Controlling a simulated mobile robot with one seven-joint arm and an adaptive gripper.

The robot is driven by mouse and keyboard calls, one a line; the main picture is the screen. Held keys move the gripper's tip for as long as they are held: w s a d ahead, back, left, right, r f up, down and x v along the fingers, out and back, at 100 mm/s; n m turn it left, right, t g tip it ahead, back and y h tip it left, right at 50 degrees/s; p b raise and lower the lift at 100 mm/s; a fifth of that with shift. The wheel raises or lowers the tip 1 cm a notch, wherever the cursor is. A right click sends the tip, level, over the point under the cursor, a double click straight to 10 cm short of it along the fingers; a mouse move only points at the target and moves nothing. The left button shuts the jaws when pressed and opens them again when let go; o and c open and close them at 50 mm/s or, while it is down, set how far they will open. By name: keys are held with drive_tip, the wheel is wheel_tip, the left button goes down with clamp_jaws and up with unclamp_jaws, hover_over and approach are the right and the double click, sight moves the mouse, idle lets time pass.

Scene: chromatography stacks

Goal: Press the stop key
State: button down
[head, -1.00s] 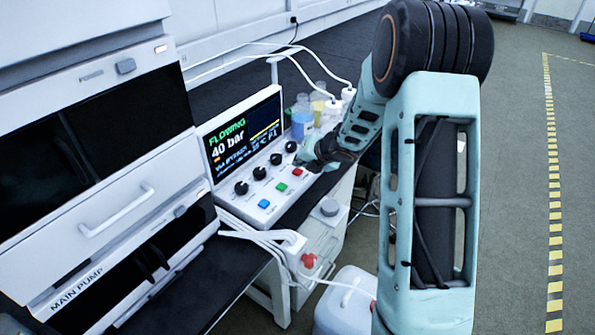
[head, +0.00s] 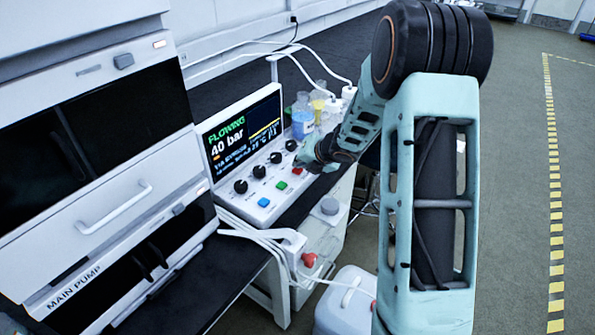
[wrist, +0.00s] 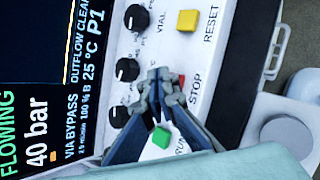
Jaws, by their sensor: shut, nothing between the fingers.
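The stop key is a small red key on the sloped white control panel (wrist: 128,75). In the wrist view the red key (wrist: 182,80) shows only partly, beside the word STOP, with my fingertips covering its left side. My gripper (wrist: 165,84) is shut and empty, its tips over the panel right by the red key. I cannot tell whether they touch it. In the head view the red key (head: 297,171) shows just left of my gripper (head: 308,163).
A green RUN key (wrist: 161,137) lies under my fingers, and a yellow RESET key (wrist: 187,21) sits farther along the row. Several black knobs (wrist: 127,69) stand close by. The screen (head: 240,135) reads FLOWING, 40 bar. A blue key (head: 264,202) is at the near end.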

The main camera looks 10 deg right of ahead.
sight(299, 170)
drive_tip(key=shift+f+b, duration=0.5)
drive_tip(key=shift+b, duration=0.05)
idle(0.6)
idle(0.4)
drive_tip(key=shift+r+p, duration=0.85)
drive_tip(key=shift+r, duration=0.1)
wheel_tip(299, 170, up, 5)
drive_tip(key=p, duration=0.4)
drive_tip(key=shift+p, duration=0.3)
